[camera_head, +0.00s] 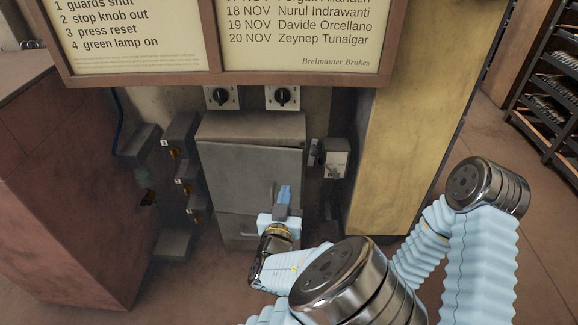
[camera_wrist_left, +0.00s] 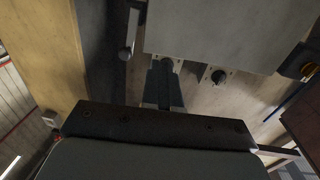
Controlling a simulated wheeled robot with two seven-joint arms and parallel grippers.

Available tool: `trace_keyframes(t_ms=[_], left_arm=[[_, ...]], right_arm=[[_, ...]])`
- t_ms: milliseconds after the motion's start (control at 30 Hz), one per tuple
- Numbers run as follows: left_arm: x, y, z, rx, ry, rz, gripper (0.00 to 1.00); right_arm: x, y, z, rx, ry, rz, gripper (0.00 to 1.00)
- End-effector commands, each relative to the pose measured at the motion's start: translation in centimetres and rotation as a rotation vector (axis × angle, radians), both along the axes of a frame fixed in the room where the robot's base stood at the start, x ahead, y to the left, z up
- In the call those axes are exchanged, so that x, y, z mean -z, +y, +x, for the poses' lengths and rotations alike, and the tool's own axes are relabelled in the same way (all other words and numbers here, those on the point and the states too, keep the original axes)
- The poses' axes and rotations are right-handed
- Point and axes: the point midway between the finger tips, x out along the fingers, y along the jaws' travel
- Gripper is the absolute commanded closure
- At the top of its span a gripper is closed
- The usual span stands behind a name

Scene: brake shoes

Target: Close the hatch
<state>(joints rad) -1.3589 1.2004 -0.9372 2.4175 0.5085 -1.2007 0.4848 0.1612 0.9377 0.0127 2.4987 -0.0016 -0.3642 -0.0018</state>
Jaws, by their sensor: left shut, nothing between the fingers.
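My right gripper is not in view.
Two black knobs (camera_head: 222,97) sit on the wall above the cabinet, under a framed notice board (camera_head: 215,78). Small switch boxes (camera_head: 180,170) stand left of it, a latch-like box (camera_head: 335,160) to the right. A yellow panel (camera_head: 400,150) borders the right side.

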Motion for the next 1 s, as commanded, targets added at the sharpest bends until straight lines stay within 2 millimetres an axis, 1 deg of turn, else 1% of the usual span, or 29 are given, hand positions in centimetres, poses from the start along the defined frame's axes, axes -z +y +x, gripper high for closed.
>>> trace_keyframes(t_ms=[33,100,300,400,500,600,700,1000], left_arm=[[-0.1,-0.1,1.1,0.0,-0.002,0.001,1.0],[-0.1,-0.3,2.7,0.0,-0.001,0.002,1.0],[0.0,-0.7,6.8,0.002,0.001,0.002,1.0],[0.0,-0.8,8.4,0.001,0.002,0.001,1.0],[0.0,-1.0,9.5,0.001,0.002,0.0,1.0],[0.0,-1.0,10.1,0.001,0.003,-0.001,1.0],[0.0,-1.1,10.4,0.001,0.003,-0.002,1.0],[0.1,-1.1,10.5,0.001,0.003,-0.002,1.0]], right_arm=[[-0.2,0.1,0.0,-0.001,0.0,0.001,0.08],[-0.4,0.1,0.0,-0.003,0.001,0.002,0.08],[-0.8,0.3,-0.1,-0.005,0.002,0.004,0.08],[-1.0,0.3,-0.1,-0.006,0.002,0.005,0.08],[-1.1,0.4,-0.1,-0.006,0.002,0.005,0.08],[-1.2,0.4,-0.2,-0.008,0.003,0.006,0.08],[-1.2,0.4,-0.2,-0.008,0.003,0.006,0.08],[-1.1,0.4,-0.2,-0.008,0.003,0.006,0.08]])
